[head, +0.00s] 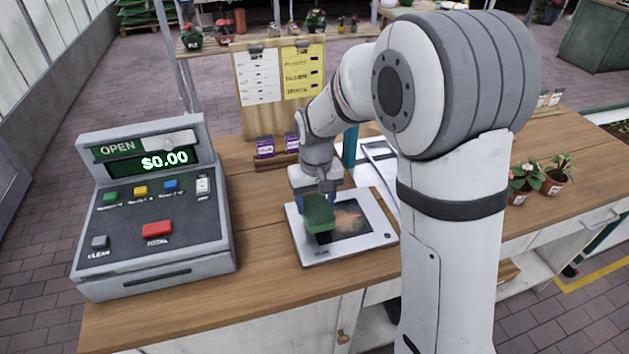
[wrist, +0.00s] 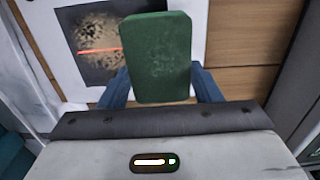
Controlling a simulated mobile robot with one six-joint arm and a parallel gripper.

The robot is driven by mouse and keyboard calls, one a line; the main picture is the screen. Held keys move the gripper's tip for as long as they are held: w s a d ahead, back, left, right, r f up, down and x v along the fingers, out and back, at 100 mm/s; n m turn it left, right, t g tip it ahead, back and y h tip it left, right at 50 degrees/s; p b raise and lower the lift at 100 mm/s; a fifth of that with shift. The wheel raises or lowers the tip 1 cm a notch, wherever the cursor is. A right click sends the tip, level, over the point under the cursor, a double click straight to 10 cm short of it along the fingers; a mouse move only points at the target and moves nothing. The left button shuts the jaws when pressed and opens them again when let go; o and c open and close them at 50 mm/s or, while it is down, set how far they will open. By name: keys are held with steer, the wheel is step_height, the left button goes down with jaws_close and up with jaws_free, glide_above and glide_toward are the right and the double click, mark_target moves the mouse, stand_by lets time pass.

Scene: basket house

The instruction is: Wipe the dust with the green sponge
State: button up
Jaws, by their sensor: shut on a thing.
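The green sponge (head: 320,213) is held in my gripper (head: 308,204), over the left part of a flat scanner (head: 380,240) on the wooden counter. In the wrist view the sponge (wrist: 158,58) sits between the two blue fingers of my gripper (wrist: 160,88), which are shut on it. A brown patch of dust (wrist: 98,40) lies on the scanner's dark glass, with a red line across it. In the head view the dust (head: 348,220) shows just right of the sponge. I cannot tell whether the sponge touches the glass.
A grey cash register (head: 155,215) stands left of the scanner. A clipboard stand (head: 280,85) and small purple packets (head: 265,147) are behind it. Potted plants (head: 540,180) stand at the right. The wooden counter (head: 265,250) is bare between register and scanner.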

steer(key=shift+r+p, duration=1.55)
steer(key=shift+r, duration=1)
